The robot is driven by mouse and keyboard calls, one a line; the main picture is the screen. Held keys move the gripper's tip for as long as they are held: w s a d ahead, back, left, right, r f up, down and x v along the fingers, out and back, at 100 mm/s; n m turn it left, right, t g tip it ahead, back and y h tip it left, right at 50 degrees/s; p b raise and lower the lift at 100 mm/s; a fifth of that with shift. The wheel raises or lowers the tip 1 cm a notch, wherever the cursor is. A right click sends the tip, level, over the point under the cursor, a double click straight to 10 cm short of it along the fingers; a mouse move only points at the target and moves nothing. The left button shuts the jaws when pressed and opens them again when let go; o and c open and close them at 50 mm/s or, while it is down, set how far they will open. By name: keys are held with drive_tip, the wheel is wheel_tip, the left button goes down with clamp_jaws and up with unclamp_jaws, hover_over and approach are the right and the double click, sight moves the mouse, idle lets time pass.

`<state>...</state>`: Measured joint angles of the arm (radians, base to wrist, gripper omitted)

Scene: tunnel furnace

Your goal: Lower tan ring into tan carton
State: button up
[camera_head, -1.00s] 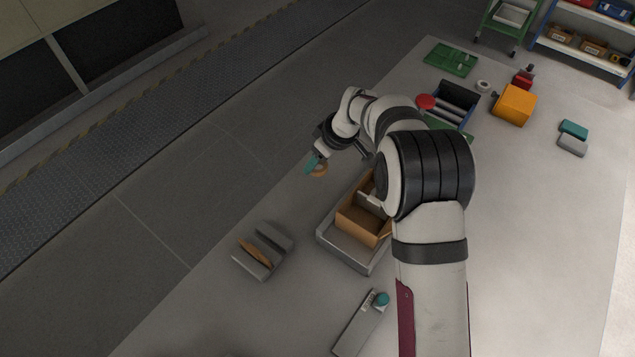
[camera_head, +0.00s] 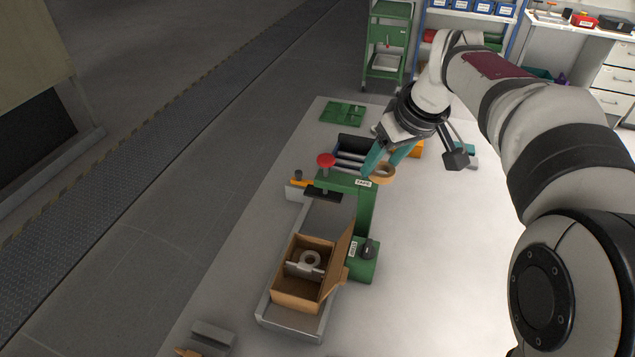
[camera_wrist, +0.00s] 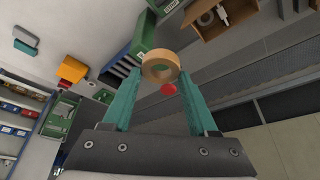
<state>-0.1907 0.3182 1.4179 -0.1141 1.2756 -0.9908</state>
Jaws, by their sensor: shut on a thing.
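My gripper (camera_head: 378,172) has teal fingers shut on the tan ring (camera_head: 385,175), held in the air to the upper right of the carton in the head view. In the wrist view the tan ring (camera_wrist: 161,66) sits between the two fingertips (camera_wrist: 160,80). The tan carton (camera_head: 297,297) stands open on a grey tray-like bed (camera_head: 267,315), with a flap raised on its right side. A pale grey ring on a divider or holder shows inside it. The carton (camera_wrist: 229,24) also appears at the top of the wrist view, apart from the ring.
A blue bin of rollers (camera_head: 352,152) and a green tray (camera_head: 343,114) lie beyond.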

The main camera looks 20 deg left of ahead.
drive_tip(key=s+d+r+m+h, duration=0.2)
drive_tip(key=s+d+r+m, duration=0.3)
drive_tip(key=d, duration=0.4)
drive_tip(key=s+a+f+m, duration=0.1)
drive_tip(key=s+a+f, duration=0.2)
drive_tip(key=a+f, duration=0.35)
drive_tip(key=s+a+f+m+t+h, duration=0.1)
drive_tip(key=s+a+f, duration=0.1)
drive_tip(key=a+f, duration=0.45)
drive_tip(key=s+a+f+m, duration=0.1)
drive_tip(key=s+a+f, duration=0.2)
drive_tip(key=a+f, duration=0.35)
drive_tip(key=shift+s+a+f, duration=0.1)
drive_tip(key=shift+a+f, duration=0.1)
drive_tip(key=shift+f, duration=1.45)
drive_tip(key=shift+a+f, duration=0.25)
drive_tip(key=shift+f, duration=1.35)
drive_tip(key=shift+s+a+f, duration=0.1)
drive_tip(key=shift+a+f, duration=0.1)
drive_tip(key=shift+f, duration=1.45)
drive_tip(key=shift+f, duration=0.4)
drive_tip(key=o, duration=1.1)
drive_tip(key=shift+c, duration=0.2)
drive_tip(key=c, duration=0.4)
